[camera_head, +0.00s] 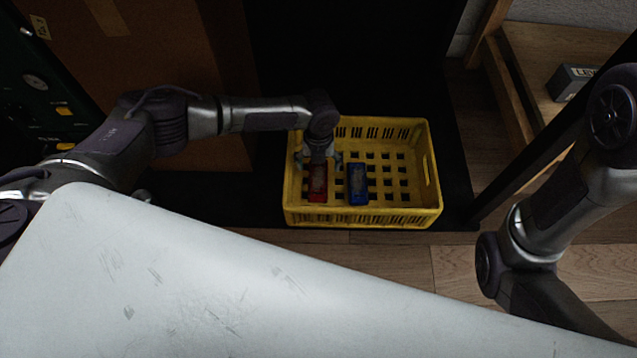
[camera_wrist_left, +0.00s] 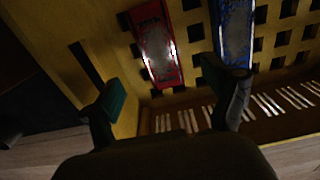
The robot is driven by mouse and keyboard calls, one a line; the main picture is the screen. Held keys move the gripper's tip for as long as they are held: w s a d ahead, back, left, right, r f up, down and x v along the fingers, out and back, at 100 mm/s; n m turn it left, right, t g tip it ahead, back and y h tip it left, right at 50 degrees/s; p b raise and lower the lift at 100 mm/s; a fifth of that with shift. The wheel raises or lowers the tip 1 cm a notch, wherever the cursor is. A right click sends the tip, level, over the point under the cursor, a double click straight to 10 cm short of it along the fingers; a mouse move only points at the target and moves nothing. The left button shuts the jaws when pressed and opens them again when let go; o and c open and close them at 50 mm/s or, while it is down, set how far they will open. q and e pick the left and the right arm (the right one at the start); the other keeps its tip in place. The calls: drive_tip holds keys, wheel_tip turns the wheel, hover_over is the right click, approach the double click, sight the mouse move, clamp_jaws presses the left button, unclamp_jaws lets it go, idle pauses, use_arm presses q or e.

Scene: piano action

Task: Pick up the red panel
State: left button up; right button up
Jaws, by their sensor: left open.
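The red panel (camera_head: 318,184) lies in the left part of a yellow crate (camera_head: 408,218), next to a blue panel (camera_head: 358,184). In the left wrist view the red panel (camera_wrist_left: 155,45) has a worn grey face and a red border, and the blue panel (camera_wrist_left: 232,35) is to its right. My left gripper (camera_head: 319,163) is over the crate, just above the red panel and hiding its far end. In the left wrist view its two fingers (camera_wrist_left: 170,105) are apart, with nothing between them. My right gripper is not in view; only its arm shows at right.
The crate has slotted walls and a grid floor with free room right of the blue panel. A white surface (camera_head: 200,270) fills the foreground. A wooden shelf (camera_head: 550,60) with a small grey box (camera_head: 572,82) stands at upper right.

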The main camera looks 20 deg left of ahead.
sight(318, 179)
use_arm(q)
wheel_tip(318, 179, down, 2)
drive_tip(key=shift+f+b, duration=0.25)
drive_tip(key=shift+b, duration=0.2)
wheel_tip(318, 179, down, 5)
drive_tip(key=b, duration=0.5)
drive_tip(key=shift+a+f, duration=0.1)
drive_tip(key=c, duration=1.4)
